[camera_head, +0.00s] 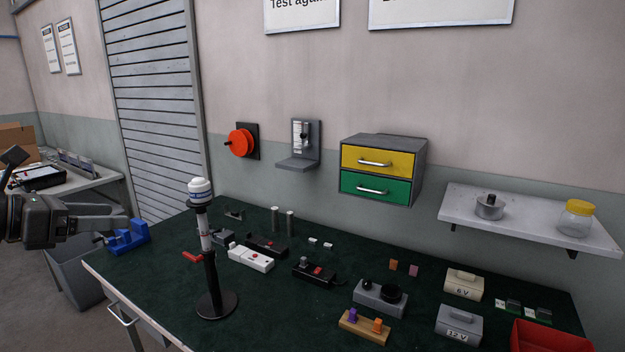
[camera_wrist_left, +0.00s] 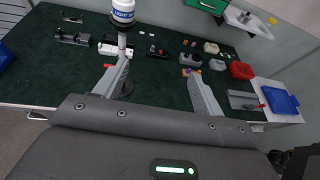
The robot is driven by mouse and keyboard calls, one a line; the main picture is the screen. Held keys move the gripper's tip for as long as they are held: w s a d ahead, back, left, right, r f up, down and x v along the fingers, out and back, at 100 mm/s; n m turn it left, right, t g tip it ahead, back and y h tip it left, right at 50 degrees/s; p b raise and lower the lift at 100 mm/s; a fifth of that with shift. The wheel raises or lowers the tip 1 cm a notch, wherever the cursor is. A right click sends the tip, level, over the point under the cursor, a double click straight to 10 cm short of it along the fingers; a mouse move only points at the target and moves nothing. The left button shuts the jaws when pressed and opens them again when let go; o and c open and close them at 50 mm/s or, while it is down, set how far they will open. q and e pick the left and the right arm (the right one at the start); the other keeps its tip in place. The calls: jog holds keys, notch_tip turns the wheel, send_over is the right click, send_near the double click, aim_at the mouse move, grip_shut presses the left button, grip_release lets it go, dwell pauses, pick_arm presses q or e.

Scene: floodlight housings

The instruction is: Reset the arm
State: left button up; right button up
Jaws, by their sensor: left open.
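My left gripper (camera_head: 120,218) comes in from the left edge in the head view, level with the left end of the green-topped workbench (camera_head: 150,285). It is open. In the left wrist view its two fingers (camera_wrist_left: 160,72) are spread wide with nothing held between them. A post lamp with a white and blue head (camera_head: 200,190) stands upright on the bench to the right of the gripper; in the wrist view its head (camera_wrist_left: 123,12) shows beyond the left finger. A blue block-like fixture (camera_head: 128,237) sits at the bench's left edge, close below the fingertips. My right gripper is not in view.
On the bench are a white switch box (camera_head: 251,258), a dark grey box (camera_head: 380,298), 6 V (camera_head: 464,284) and 12 V (camera_head: 459,325) blocks and a red bin (camera_head: 545,338). A drawer unit (camera_head: 382,170) and a shelf (camera_head: 530,218) hang behind. A grey bin (camera_head: 80,275) stands left.

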pick_arm(q)
jog(key=w+d+f+n+t, duration=0.2)
jog(key=w+d+f+n, duration=0.3)
jog(key=d+f+n, duration=0.65)
notch_tip(320, 180, down, 15)
jog(key=s+n+t+y, duration=0.1)
jog(key=s+n+y, duration=0.2)
jog(key=n, duration=0.6)
jog(key=s+a+f+n+g+y, duration=0.1)
jog(key=s+f+n+g+y, duration=0.3)
jog(key=s+f+n, duration=0.75)
jog(key=s+f+n+g+y, duration=0.1)
jog(key=s+f+n+g, duration=0.65)
jog(key=s+f, duration=0.75)
notch_tip(320, 180, down, 22)
jog(key=s+n, duration=0.1)
jog(key=s, duration=0.2)
jog(key=s+a+f+g, duration=0.1)
jog(key=s+a+f, duration=0.2)
jog(key=s+f, duration=1.3)
jog(key=shift+s+f, duration=0.15)
jog(key=shift+s, duration=0.05)
